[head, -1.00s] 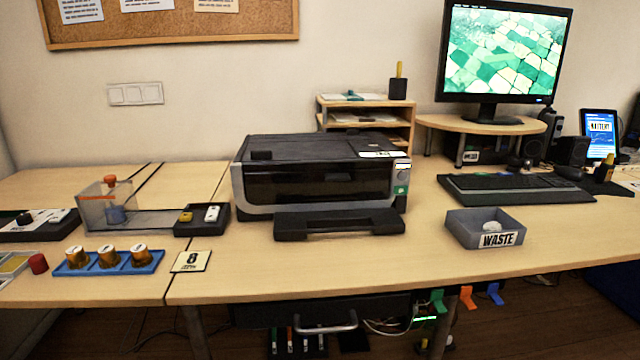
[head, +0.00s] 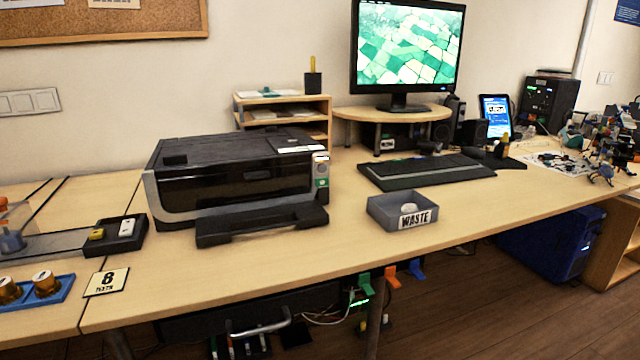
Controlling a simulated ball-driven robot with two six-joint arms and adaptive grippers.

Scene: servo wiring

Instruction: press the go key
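No key marked "go" can be read in the head view. The black printer (head: 230,185) stands on the desk left of centre. Its right front corner carries a small panel (head: 321,168) with a lit strip and a green patch; its lettering is too small to read. A black keyboard (head: 425,171) lies in front of the monitor, its keys too small to tell apart. A small black block (head: 124,235) with a yellow and a white piece lies left of the printer. Neither of my grippers is in view.
A grey WASTE bin (head: 380,211) with a pale item inside stands right of the printer. A card marked 8 (head: 106,282) and a blue tray (head: 60,291) with orange-brown cups lie at front left. A monitor (head: 408,45) stands behind.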

